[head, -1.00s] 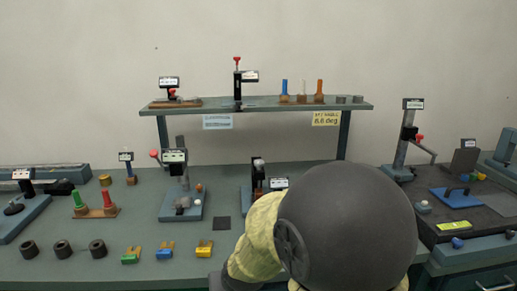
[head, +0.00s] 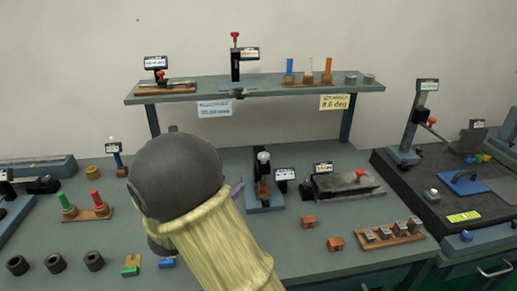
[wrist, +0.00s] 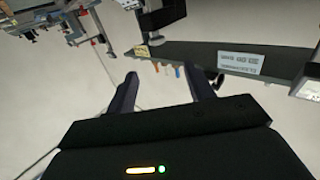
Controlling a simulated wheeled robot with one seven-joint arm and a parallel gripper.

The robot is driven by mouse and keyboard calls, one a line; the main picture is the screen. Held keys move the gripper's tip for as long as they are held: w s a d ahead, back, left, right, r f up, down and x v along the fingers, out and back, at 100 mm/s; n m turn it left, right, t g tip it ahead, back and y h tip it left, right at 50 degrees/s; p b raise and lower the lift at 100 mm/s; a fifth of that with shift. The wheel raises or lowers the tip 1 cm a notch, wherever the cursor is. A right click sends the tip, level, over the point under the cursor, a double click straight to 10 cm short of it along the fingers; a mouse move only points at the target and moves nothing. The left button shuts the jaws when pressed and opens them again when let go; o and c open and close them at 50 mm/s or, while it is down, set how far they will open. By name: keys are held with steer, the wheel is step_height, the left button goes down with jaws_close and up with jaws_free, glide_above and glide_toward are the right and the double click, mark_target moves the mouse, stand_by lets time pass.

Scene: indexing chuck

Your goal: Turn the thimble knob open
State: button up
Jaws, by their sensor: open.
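I cannot tell for sure which fitting is the thimble knob; no label is readable enough to name it. A small upright device with a pale ball on top (head: 263,157) stands mid-bench in the head view, on a grey base, with a label beside it. My arm covers the bench left of it. My gripper (wrist: 160,88) shows in the wrist view with two dark fingers spread apart and nothing between them. In the head view my gripper is mostly hidden behind my arm, left of that device. No contact with any fitting shows.
The raised shelf (head: 220,93) runs behind, with a red-knobbed stand (head: 235,60) on it. A grey block with a red knob (head: 345,184) lies right of the central device. Orange blocks (head: 335,244) sit near the front. A lever stand (head: 411,130) is at right.

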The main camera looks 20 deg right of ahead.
mark_target(261, 159)
steer(key=shift+w+r, duration=0.1)
steer(key=x, duration=0.5)
steer(key=p+x, duration=0.1)
steer(key=x, duration=1.1)
steer(key=shift+s+d+r+p, duration=0.2)
steer(key=shift+d+p, duration=0.1)
steer(key=shift+d, duration=0.05)
steer(key=c, duration=0.9)
